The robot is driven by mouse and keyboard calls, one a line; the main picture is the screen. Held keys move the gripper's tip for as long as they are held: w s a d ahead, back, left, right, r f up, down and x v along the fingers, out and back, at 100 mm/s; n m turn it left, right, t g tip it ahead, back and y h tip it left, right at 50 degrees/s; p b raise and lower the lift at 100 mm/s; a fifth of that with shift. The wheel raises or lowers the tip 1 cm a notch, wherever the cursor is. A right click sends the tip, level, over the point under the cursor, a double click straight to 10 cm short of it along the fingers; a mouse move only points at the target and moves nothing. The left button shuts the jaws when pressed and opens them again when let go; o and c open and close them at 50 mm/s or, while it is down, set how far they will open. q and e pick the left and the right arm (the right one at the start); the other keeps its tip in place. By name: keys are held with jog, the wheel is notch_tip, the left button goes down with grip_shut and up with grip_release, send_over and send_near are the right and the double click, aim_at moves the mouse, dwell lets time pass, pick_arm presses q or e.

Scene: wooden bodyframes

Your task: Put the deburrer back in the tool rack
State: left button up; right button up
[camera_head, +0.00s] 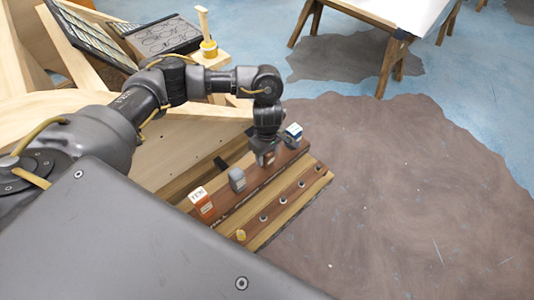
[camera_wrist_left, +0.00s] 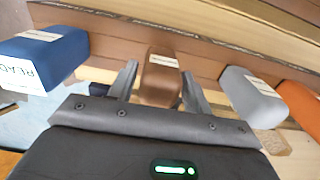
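The wooden tool rack (camera_head: 285,190) stands at the workbench's edge, with a row of block-shaped tool handles. My left gripper (camera_head: 267,156) points down at the rack. In the left wrist view its two fingers (camera_wrist_left: 161,85) stand on either side of a brown handle (camera_wrist_left: 160,78), with narrow gaps beside it. This handle also shows below the gripper in the head view (camera_head: 269,159). It is upright in line with the other handles; its label is too small to read, so I cannot confirm it is the deburrer. My right gripper is not in view.
A blue handle (camera_wrist_left: 45,58) and a grey handle (camera_wrist_left: 250,97) flank the brown one closely. An orange handle (camera_head: 201,204) stands at the rack's near left end. A yellow pot (camera_head: 208,48) and a dark case (camera_head: 163,35) lie farther back. The floor right of the rack is clear.

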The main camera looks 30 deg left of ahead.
pick_arm(q)
jog(key=shift+o, duration=0.9)
jog(key=shift+r, duration=0.25)
jog(key=shift+r+p, duration=0.4)
jog(key=shift+p, duration=0.3)
notch_tip(320, 180, up, 10)
jog(key=shift+r+b, duration=0.1)
jog(key=shift+b, duration=0.85)
jog(key=shift+r, duration=0.65)
